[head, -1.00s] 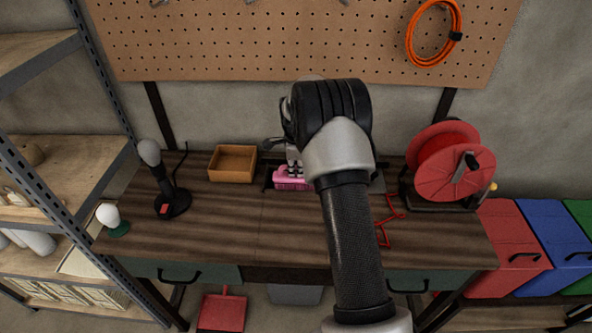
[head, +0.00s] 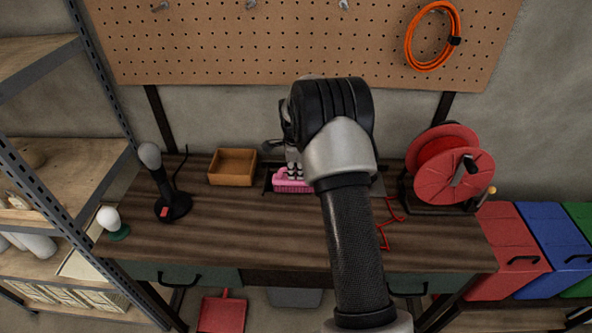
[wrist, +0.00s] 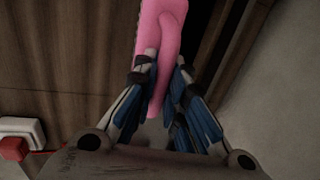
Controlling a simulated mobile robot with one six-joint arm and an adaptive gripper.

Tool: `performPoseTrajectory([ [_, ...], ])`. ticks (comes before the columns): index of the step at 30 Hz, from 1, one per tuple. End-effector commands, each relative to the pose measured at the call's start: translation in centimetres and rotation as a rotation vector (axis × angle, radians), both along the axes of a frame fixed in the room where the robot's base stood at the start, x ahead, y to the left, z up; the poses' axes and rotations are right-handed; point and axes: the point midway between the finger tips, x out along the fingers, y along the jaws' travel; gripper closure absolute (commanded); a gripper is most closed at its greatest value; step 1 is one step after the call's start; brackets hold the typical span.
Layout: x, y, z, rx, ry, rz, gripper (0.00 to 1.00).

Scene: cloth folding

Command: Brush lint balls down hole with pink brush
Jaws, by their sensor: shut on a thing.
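The pink brush (head: 292,184) is at the back middle of the workbench, left of my arm. My gripper (head: 292,168) is shut on it from above. In the wrist view the pink brush (wrist: 157,50) runs up from between the fingers of my gripper (wrist: 165,75). A dark opening (wrist: 203,30) lies right beside the brush in the wrist view, and in the head view a dark edge shows around the brush. I cannot make out lint balls; my arm covers part of the bench.
The workbench (head: 235,225) is clear at front left. A wooden box (head: 232,167) stands left of the brush. A black stand (head: 172,200) and a white bulb (head: 108,218) are farther left. A red cable reel (head: 447,165) stands at right, with a red zigzag object (head: 384,235) nearby.

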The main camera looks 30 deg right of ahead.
Motion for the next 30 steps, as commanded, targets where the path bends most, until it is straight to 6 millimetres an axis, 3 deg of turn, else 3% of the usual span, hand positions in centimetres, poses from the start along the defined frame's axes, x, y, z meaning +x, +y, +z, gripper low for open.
performPoseTrajectory([
  [21,-3.1,2.2,6.4,0.000,-0.002,0.001,1.00],
  [30,-3.5,2.4,6.9,-0.001,-0.002,0.001,1.00],
])
